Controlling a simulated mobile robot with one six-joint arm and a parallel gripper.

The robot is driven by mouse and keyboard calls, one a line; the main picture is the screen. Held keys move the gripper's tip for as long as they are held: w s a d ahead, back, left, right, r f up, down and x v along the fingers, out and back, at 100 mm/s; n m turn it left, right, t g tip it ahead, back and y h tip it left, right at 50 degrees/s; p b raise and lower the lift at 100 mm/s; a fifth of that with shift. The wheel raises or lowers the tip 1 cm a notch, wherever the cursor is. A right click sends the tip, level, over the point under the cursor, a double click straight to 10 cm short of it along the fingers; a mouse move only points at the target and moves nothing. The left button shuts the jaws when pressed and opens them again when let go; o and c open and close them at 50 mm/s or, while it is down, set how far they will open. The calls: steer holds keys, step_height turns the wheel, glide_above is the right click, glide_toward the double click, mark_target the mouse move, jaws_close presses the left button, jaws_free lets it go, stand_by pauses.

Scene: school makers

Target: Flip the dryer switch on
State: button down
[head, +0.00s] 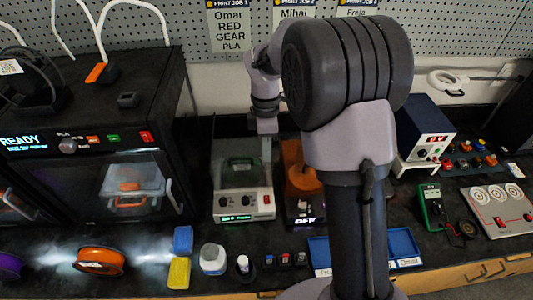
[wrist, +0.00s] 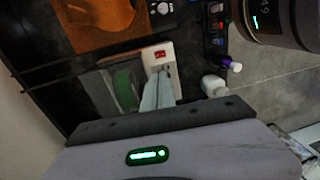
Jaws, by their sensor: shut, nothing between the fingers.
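A grey-white dryer (head: 225,203) with a green spool under its clear lid stands mid-bench in the head view. Its front panel has dark knobs, a small red switch (head: 267,198) and a lit green display. In the wrist view the dryer's pale panel and its red switch (wrist: 160,53) show beyond my fingers. My gripper (head: 267,178) points down over the dryer's right side, shut and empty. The fingertips (wrist: 162,72) appear close to the switch in the wrist view; I cannot tell if they touch.
A black printer (head: 90,190) stands left. My arm hides part of the bench.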

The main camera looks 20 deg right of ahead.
mark_target(267, 202)
steer(key=shift+s, duration=0.1)
steer(key=f+p, duration=0.1)
steer(key=s+f+p, duration=0.1)
steer(key=f+p, duration=0.1)
steer(key=shift+s+a, duration=0.2)
steer(key=shift+s, duration=0.05)
steer(key=shift+f, duration=0.2)
steer(key=f+b, duration=0.1)
steer(key=f, duration=0.3)
steer(key=s+f+b, duration=0.1)
steer(key=f+b, duration=0.1)
steer(key=f, duration=0.2)
steer(key=f+b, duration=0.2)
steer(key=f, duration=0.3)
steer(key=shift+s+a+f, duration=0.1)
steer(key=shift+s+a, duration=0.05)
steer(key=shift+s, duration=0.1)
steer(key=shift+f, duration=0.2)
steer(key=shift+s+f, duration=0.25)
